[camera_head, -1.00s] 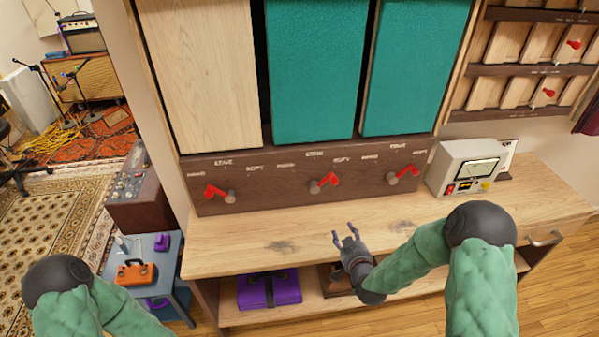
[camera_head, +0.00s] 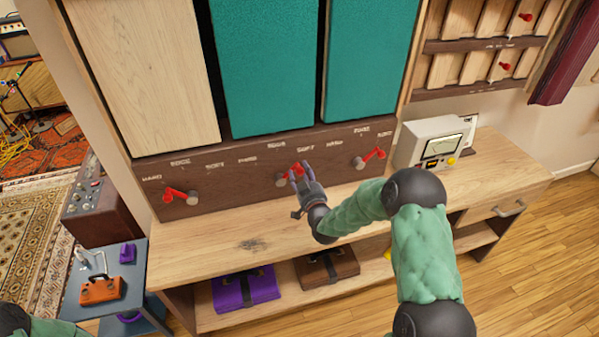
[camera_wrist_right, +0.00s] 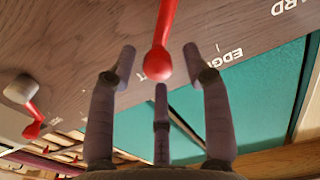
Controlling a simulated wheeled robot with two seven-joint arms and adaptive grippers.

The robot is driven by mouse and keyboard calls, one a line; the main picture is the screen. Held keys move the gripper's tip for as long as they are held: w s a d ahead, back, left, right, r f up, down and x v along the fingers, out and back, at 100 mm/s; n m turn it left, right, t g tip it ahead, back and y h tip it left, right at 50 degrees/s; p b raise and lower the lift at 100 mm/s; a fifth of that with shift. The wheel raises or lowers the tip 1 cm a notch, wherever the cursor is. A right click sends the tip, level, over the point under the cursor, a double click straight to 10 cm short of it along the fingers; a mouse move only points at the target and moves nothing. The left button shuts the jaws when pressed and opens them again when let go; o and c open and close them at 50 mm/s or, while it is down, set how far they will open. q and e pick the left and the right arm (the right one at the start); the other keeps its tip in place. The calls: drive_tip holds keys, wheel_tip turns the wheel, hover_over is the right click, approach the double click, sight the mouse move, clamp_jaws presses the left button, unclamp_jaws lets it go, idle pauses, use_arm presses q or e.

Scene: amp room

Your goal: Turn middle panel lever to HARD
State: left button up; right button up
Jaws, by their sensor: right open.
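The middle panel lever (camera_head: 298,169) is red on a grey pivot, on the dark wood strip under the middle panel. It points up and right, toward the SOFT label. My right gripper (camera_head: 300,178) is in front of it and partly hides it. In the right wrist view the lever's red rounded end (camera_wrist_right: 158,64) lies between the spread fingertips of the open right gripper (camera_wrist_right: 160,75); contact cannot be told. The EDGE label (camera_wrist_right: 226,57) and HARD label (camera_wrist_right: 292,5) show there. My left gripper is out of view.
The left panel lever (camera_head: 178,194) points left toward HARD; the right panel lever (camera_head: 370,157) points toward SOFT. A wooden counter (camera_head: 210,248) runs below, clear in front of the strip. A beige meter box (camera_head: 430,143) stands on it at right.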

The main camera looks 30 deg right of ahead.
drive_tip(key=shift+x, duration=1.1)
clamp_jaws()
